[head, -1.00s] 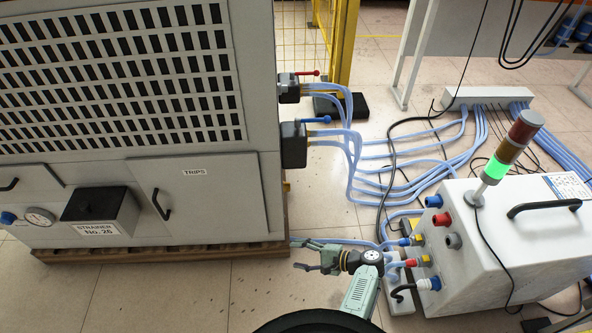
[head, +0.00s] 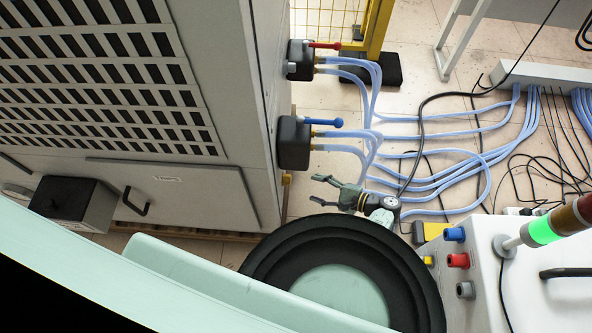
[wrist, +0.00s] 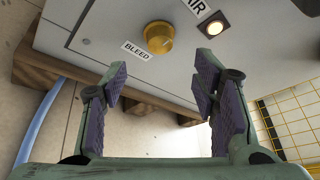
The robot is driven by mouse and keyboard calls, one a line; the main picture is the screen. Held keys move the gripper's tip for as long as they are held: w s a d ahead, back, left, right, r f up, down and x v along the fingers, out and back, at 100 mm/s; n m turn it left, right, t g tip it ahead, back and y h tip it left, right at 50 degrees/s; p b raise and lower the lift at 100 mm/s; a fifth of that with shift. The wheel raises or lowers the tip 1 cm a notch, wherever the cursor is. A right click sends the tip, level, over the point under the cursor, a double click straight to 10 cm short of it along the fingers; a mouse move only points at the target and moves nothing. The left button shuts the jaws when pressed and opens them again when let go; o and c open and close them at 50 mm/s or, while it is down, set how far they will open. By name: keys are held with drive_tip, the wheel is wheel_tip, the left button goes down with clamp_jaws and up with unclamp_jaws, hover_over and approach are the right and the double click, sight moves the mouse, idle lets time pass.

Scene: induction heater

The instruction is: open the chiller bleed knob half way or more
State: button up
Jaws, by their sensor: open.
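The bleed knob (wrist: 159,38) is a round brass-yellow knob on the chiller's grey panel, with a "BLEED" label (wrist: 136,51) beside it. It shows in the wrist view beyond and above the gap between my fingers. My gripper (wrist: 163,88) is open and empty, its purple-padded fingers apart and not touching the knob. In the head view my gripper (head: 322,190) is beside the right side of the big grey chiller cabinet (head: 130,140), low near the hoses.
A lit "AIR" lamp (wrist: 216,28) sits right of the knob. Red (head: 325,45) and blue (head: 325,122) valve levers with light-blue hoses (head: 375,100) stick out above my gripper. A grey machine with a signal lamp (head: 541,231) stands at right. Cables lie on the floor.

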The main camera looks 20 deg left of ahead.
sight(287, 180)
drive_tip(key=s+x, duration=0.1)
drive_tip(key=x, duration=0.9)
drive_tip(key=shift+w+a, duration=0.2)
drive_tip(key=shift+w, duration=0.25)
drive_tip(key=c, duration=1.2)
drive_tip(key=shift+o, duration=0.2)
